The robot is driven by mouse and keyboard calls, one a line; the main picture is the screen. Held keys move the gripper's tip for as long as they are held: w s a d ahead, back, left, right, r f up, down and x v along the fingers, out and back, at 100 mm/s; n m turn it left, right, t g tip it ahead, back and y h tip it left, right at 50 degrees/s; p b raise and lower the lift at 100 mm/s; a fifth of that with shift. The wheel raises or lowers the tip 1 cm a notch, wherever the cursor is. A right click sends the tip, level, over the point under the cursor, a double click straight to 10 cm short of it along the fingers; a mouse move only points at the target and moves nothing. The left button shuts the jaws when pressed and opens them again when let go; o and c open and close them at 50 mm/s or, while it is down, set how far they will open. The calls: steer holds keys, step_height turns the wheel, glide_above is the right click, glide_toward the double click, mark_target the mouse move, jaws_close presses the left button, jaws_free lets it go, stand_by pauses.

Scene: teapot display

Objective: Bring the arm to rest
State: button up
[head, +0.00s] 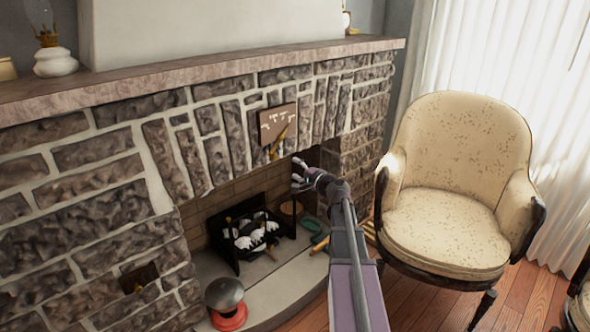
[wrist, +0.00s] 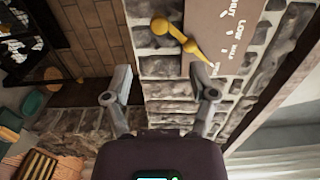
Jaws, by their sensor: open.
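My gripper (head: 302,176) is at the end of my outstretched arm, in front of the stone fireplace, near the dark firebox opening in the head view. In the wrist view my gripper (wrist: 161,97) has its two fingers spread apart with nothing between them. Ahead of the fingers is a tan plate (wrist: 228,40) with white lettering, fixed to the stonework. A yellow lever (wrist: 182,38) sits on this plate; the plate (head: 277,122) and lever (head: 279,140) also show in the head view. The fingers appear apart from the lever.
A cream armchair (head: 446,185) stands to the right of my arm. A mantel shelf (head: 200,72) runs above the stonework and carries a white lamp (head: 55,62). A fire grate (head: 252,238) sits in the firebox, and a grey-and-red object (head: 226,304) stands on the hearth.

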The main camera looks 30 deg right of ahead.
steer(key=s+a+f+n+g+y, duration=0.1)
steer(key=s+a+f+n+g, duration=0.25)
steer(key=a, duration=0.45)
steer(key=s+a+f+n+g+y, duration=0.1)
steer(key=s+a+f+n+g, duration=0.2)
steer(key=a, duration=0.4)
steer(key=s+a+f+n+g+y, duration=0.1)
steer(key=a+f+n+g, duration=0.2)
steer(key=a+f, duration=0.35)
steer(key=s+a+f+n+g+h, duration=0.2)
steer(key=s+a+n+g+h, duration=0.15)
steer(key=s, duration=0.55)
steer(key=s+a+f+n+g+h, duration=0.2)
steer(key=s+a+f+g+h, duration=0.15)
steer(key=s, duration=0.45)
step_height(320, 180, up, 29)
steer(key=p, duration=2.9)
steer(key=shift+g, duration=0.45)
